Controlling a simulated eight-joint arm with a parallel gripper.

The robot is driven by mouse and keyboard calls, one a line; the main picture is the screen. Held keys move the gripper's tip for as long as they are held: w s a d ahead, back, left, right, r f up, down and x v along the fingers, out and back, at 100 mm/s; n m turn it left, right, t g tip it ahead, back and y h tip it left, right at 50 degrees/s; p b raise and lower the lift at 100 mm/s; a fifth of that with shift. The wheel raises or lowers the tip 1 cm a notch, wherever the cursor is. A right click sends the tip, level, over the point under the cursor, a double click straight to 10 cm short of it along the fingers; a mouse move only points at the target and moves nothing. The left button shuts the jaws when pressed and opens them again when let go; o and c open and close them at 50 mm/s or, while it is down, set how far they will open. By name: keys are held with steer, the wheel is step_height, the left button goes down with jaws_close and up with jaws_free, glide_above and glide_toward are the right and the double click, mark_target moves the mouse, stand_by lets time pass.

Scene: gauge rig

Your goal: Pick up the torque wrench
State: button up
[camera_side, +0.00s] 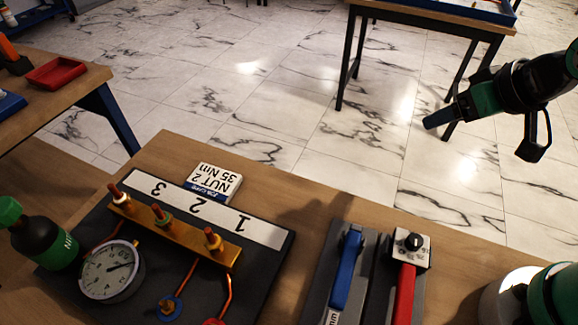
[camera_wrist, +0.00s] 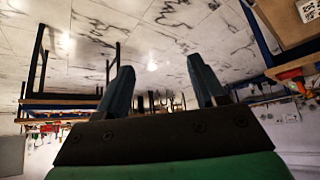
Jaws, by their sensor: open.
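Two long-handled tools lie in a dark grey holder (camera_side: 319,273) at the front right of the workbench. One has a blue handle (camera_side: 347,268). The lower ends of both are cut off by the frame. My gripper (camera_side: 484,134) is high at the upper right, above and well apart from the tools. Its fingers are spread and empty, also in the wrist view (camera_wrist: 160,66), where neither tool shows.
A gauge rig with a dial (camera_side: 111,271), a brass bar (camera_side: 180,232) and a numbered strip (camera_side: 205,211) stands left of the holder. A card (camera_side: 213,183) reads "NUT 2 35 Nm". A green-capped bottle (camera_side: 45,240) is far left.

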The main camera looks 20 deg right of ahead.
mark_target(408, 285)
steer(key=s+a+f+m+g, duration=0.1)
steer(key=s+a, duration=0.2)
steer(key=a, duration=0.1)
steer(key=s+a+f+m+g, duration=0.1)
steer(key=s+a+m+g, duration=0.1)
steer(key=s+a, duration=0.1)
steer(key=s+a+f+m+g+y, duration=0.1)
steer(key=s+a+f+m+g, duration=0.1)
steer(key=a, duration=0.3)
steer(key=shift+s, duration=0.6)
steer(key=s+m, duration=0.1)
steer(key=s+a+m+g, duration=0.1)
steer(key=s, duration=0.1)
steer(key=s+f+m+g+h, duration=0.1)
steer(key=s, duration=0.1)
steer(key=shift+a, duration=0.4)
steer(key=shift+f, duration=2.75)
jaws_close()
